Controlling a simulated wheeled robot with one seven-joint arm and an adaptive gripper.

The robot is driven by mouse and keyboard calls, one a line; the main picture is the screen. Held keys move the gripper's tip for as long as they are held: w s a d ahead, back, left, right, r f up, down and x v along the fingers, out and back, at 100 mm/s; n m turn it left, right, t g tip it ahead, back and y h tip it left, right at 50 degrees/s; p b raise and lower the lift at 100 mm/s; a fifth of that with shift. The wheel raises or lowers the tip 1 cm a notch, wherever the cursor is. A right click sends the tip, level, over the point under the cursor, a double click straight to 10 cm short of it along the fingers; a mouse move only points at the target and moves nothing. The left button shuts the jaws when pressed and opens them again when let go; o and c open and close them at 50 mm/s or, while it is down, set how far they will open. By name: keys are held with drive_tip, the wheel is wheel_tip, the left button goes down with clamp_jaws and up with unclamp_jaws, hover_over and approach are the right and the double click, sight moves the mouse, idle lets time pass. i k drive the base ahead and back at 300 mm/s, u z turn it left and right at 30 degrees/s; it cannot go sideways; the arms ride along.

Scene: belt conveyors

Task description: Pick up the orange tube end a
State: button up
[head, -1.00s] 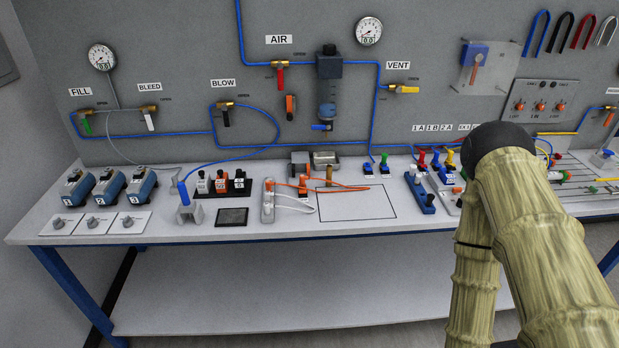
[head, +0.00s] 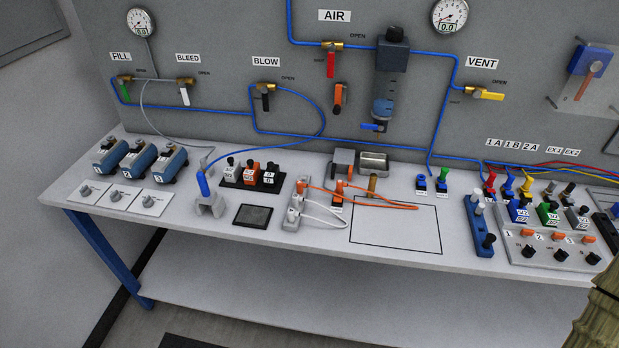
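A thin orange tube (head: 385,205) lies on the white bench top, bending back on itself at its right side. One strand runs left to the pale grey block (head: 296,212). The other runs to a small orange fitting (head: 339,190). I cannot tell which end is end a, nor whether the ends are plugged in. A white tube loops out from the same grey block, just below the orange one. My gripper is out of view; only part of my sleeved arm shows at the lower right edge.
A black-outlined rectangle (head: 396,235) on the bench is mostly clear. A metal tray (head: 374,162) and a brown upright piece (head: 372,185) stand behind the tube. A dark square pad (head: 252,215) lies left. A blue block (head: 479,227) and a switch box (head: 549,250) stand right.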

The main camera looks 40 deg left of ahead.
sight(300, 184)
drive_tip(key=u, duration=0.35)
drive_tip(key=i, duration=0.65)
drive_tip(key=u, duration=0.45)
drive_tip(key=k, duration=0.6)
